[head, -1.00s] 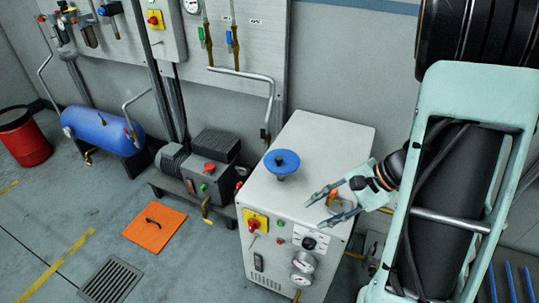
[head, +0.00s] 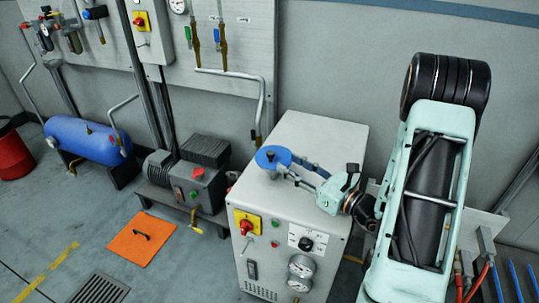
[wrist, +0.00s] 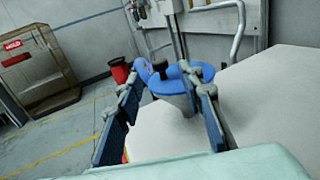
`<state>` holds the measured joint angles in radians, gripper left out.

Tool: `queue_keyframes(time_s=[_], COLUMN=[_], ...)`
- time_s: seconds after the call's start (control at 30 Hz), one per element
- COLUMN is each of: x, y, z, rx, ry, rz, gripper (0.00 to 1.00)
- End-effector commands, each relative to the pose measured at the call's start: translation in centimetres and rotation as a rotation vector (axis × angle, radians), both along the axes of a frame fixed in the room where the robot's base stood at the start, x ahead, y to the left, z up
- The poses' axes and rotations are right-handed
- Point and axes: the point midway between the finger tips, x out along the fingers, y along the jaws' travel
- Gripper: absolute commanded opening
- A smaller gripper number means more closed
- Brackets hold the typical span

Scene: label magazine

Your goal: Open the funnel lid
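The blue round funnel lid (head: 266,159) lies roughly level above a short grey funnel on top of the light grey cabinet (head: 325,135). In the wrist view the lid (wrist: 204,72) and the grey funnel body (wrist: 176,102) show just beyond and between my fingers. My gripper (head: 282,168) reaches in from the right, low over the cabinet top, with its fingertips at the lid's right edge. In the wrist view my gripper (wrist: 165,82) is open, one finger on each side. I cannot tell whether a finger touches the lid.
The cabinet's front carries a red knob (head: 246,226) and gauges (head: 300,266). A pipe (head: 262,100) runs down the wall behind it. A pump (head: 202,183) and a blue tank (head: 90,140) stand at left. The cabinet top around the funnel is clear.

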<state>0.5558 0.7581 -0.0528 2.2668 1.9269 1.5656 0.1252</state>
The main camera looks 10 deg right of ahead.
Motion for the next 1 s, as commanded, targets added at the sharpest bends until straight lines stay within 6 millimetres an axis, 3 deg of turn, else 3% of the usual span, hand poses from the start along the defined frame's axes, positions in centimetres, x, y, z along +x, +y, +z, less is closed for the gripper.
queue_keyframes(time_s=[0.2,0.43,0.83,1.0], x=[3.5,6.2,6.9,6.9], y=[2.8,4.6,5.1,5.1], z=[0.0,0.0,0.0,0.0], rx=[-0.002,-0.003,-0.002,-0.002], ry=[-0.003,-0.002,-0.001,0.0], rz=[0.006,0.004,0.002,0.002], gripper=[0.35,0.35,0.35,0.19])
